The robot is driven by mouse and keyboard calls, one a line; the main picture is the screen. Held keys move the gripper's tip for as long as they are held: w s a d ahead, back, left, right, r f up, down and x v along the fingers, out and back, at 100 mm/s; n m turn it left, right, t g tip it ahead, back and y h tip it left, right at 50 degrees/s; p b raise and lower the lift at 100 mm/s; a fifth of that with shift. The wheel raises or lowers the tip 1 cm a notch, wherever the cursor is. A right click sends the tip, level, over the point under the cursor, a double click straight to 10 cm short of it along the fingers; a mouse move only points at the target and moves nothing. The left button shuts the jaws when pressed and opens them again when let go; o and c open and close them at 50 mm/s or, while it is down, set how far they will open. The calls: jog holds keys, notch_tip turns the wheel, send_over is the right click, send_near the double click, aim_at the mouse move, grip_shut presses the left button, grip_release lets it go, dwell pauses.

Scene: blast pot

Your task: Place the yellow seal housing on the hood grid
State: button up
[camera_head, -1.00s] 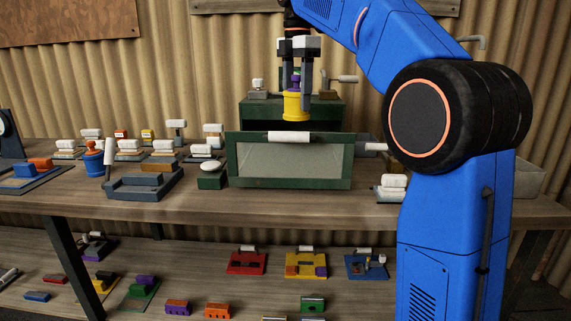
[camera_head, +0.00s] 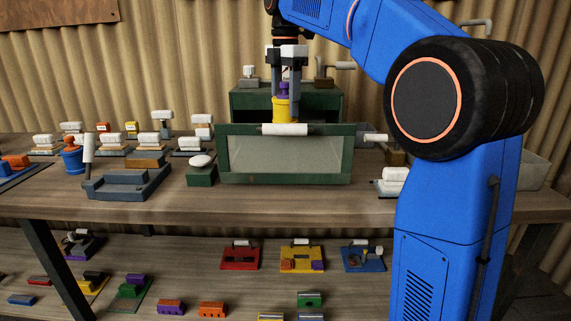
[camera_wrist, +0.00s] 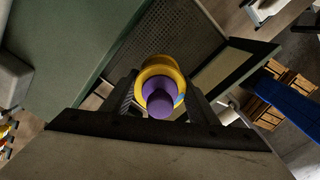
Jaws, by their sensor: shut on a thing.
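The yellow seal housing (camera_head: 285,108) has a purple knob on top and is held upright between the fingers of my gripper (camera_head: 286,95). My gripper is shut on it. It also shows in the wrist view (camera_wrist: 150,72), seen from above with its purple top towards the camera. The housing is over the open top of the green hood (camera_head: 222,150), behind the white handle of the front window. Its lower end is hidden by the hood front. The perforated hood grid (camera_wrist: 185,38) shows below it in the wrist view. I cannot tell whether the two touch.
The hood's front window with a white handle (camera_head: 284,129) stands in front of the housing. A green pedestal with a white button (camera_head: 201,160) and a grey tray (camera_head: 128,183) are to the left. Several white-topped parts stand further left. A lower shelf holds coloured blocks.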

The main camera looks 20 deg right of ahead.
notch_tip(320, 180, down, 12)
jog(key=shift+r, duration=0.2)
dwell(0.4)
jog(key=o, duration=1.1)
jog(key=shift+f, duration=0.1)
notch_tip(320, 180, up, 12)
jog(key=shift+f, duration=0.25)
jog(key=shift+r, duration=0.4)
